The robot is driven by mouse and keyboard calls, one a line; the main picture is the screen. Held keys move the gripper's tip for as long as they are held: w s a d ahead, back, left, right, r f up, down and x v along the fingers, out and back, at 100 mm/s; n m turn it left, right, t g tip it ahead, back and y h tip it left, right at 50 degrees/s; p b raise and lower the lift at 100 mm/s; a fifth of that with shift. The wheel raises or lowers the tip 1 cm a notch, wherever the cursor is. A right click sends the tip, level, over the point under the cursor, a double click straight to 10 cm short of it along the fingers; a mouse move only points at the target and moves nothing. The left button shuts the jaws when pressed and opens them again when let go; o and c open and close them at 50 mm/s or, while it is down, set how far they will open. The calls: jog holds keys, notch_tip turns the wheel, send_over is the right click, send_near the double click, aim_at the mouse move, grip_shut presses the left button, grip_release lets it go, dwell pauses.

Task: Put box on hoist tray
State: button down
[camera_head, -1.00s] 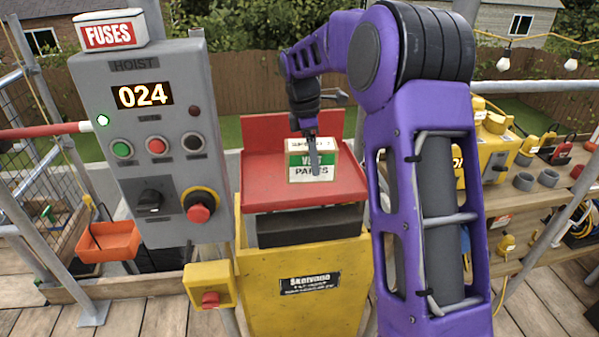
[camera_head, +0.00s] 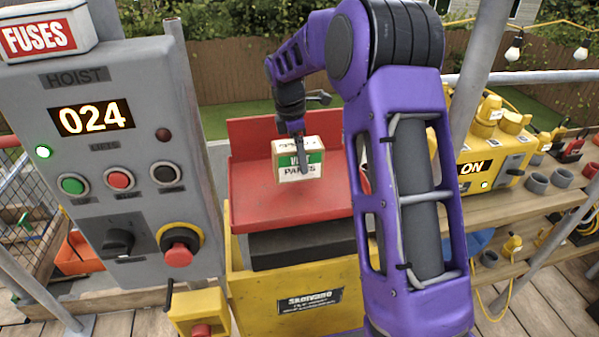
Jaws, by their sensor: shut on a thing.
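The box (camera_head: 314,166), white and green with "PARTS" lettering on its front, is over the red hoist tray (camera_head: 260,198). My gripper (camera_head: 303,160) is shut on the box from above, and one dark finger crosses its front face. I cannot tell whether the bottom of the box touches the tray or hangs just above it. The tray has a raised back wall and sits on top of the yellow hoist body (camera_head: 265,300).
The grey hoist panel (camera_head: 105,150) with buttons and a red stop knob stands close on the left, reading 024. A yellow unit (camera_head: 490,160) marked ON and several grey cups sit on wooden shelving at right. A small yellow box (camera_head: 200,310) stands in front.

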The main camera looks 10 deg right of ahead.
jog(key=shift+f, duration=2.25)
jog(key=shift+f+b, duration=0.2)
jog(key=shift+b, duration=0.1)
grip_release()
jog(key=shift+r, duration=0.15)
jog(key=r, duration=0.4)
jog(key=a+r+p, duration=0.1)
jog(key=r, duration=0.3)
jog(key=a+r, duration=0.1)
jog(key=r, duration=0.3)
jog(key=shift+p, duration=0.4)
jog(key=shift+d+f, duration=0.1)
